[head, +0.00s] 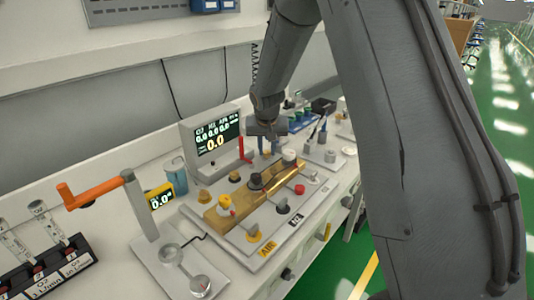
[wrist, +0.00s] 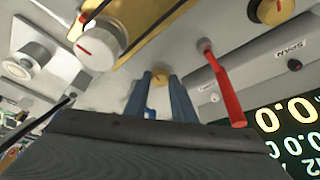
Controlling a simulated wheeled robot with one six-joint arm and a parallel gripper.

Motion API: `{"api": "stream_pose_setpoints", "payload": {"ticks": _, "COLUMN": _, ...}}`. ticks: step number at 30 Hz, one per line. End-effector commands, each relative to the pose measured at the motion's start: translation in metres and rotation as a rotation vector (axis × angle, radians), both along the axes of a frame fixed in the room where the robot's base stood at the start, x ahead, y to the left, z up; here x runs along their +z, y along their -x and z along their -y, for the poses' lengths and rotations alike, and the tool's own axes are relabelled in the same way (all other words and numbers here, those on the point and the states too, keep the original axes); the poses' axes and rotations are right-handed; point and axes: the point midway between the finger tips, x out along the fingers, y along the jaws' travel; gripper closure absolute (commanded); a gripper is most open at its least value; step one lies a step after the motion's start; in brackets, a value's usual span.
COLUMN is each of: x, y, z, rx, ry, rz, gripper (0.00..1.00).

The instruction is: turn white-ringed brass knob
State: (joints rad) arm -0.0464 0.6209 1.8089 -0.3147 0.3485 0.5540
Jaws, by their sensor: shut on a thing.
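A small brass-coloured knob (wrist: 158,84) shows in the wrist view between the two blue fingers of my gripper (wrist: 160,97). The fingers are shut on its sides; its base and any white ring are largely hidden by them. In the head view my gripper (head: 266,135) points down at the back edge of the panel, between a red lever (head: 244,151) and a white-capped knob (head: 289,156). The held knob cannot be made out there behind my gripper.
The red lever (wrist: 224,88) stands close to the fingers, and the white-capped knob (wrist: 100,42) with a red mark is on the other side. A brass block (head: 228,211) runs along the panel. A display (head: 216,132) stands behind. An orange handle (head: 92,194) juts out at left.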

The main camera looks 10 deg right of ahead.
Motion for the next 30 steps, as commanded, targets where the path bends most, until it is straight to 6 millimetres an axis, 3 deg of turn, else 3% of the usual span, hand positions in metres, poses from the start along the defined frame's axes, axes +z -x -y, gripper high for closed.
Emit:
{"api": "stream_pose_setpoints", "payload": {"ticks": 15, "x": -0.0035, "y": -0.0026, "z": -0.0044, "rx": -0.330, "ry": -0.001, "rz": 0.001, "gripper": 0.99}}
{"api": "stream_pose_setpoints", "payload": {"ticks": 30, "x": -0.0008, "y": -0.0018, "z": -0.0048, "rx": -0.452, "ry": -0.001, "rz": 0.000, "gripper": 0.99}}
